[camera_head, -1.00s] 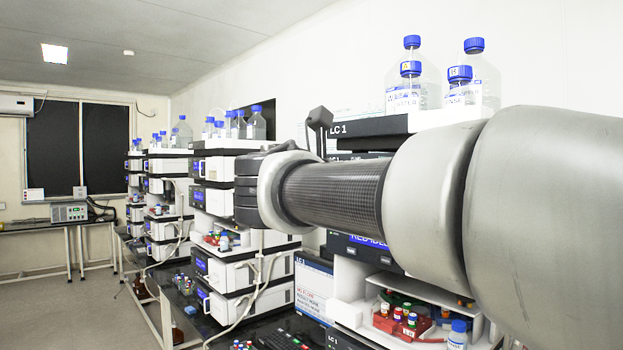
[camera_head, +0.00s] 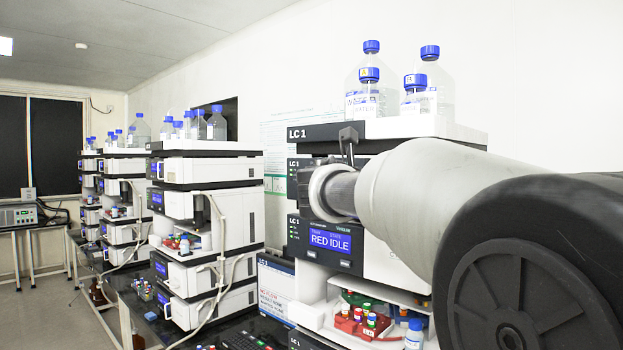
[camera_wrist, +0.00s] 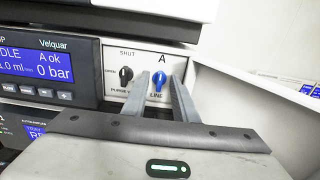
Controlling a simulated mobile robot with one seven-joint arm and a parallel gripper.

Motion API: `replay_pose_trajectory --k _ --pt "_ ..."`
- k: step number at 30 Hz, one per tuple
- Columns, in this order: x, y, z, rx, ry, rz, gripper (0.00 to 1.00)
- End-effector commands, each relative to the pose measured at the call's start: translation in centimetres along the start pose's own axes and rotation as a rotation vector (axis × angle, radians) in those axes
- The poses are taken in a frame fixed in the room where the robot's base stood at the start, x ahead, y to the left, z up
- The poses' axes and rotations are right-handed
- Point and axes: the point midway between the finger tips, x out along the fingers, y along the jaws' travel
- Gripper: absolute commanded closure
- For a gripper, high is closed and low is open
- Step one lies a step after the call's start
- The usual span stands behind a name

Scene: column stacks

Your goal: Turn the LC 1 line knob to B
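The LC 1 stack (camera_head: 325,165) stands on the right in the head view, partly covered by my arm. In the wrist view, the blue line knob (camera_wrist: 159,82) sits on a pale panel with an A above it and the word LINE below. Its grip looks about upright, towards the A. No B mark shows. My gripper (camera_wrist: 161,76) is open, with one finger to the left and one to the right of the blue knob. I cannot tell whether they touch it. In the head view my gripper is largely hidden by my arm.
The black purge knob (camera_wrist: 126,76) sits just left of the left finger. A pump display (camera_wrist: 36,66) reading 0 bar is further left. A white side panel (camera_wrist: 235,110) stands close on the right. Bottles (camera_head: 370,95) stand on top of the stack.

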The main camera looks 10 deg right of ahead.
Motion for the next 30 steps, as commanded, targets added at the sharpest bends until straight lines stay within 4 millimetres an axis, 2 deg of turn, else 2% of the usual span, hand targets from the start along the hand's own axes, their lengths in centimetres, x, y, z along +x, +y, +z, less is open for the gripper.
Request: replay_pose_trajectory --k 4,12,17,30 --pt "0.92 -0.03 0.05 0.000 -0.001 -0.001 0.74" --pt "1.04 -0.03 0.01 0.001 0.000 0.000 0.74" --pt "1.02 -0.03 0.01 0.001 0.000 0.000 1.00" --pt "1.01 -0.10 -0.20 0.052 0.000 -0.001 1.00"
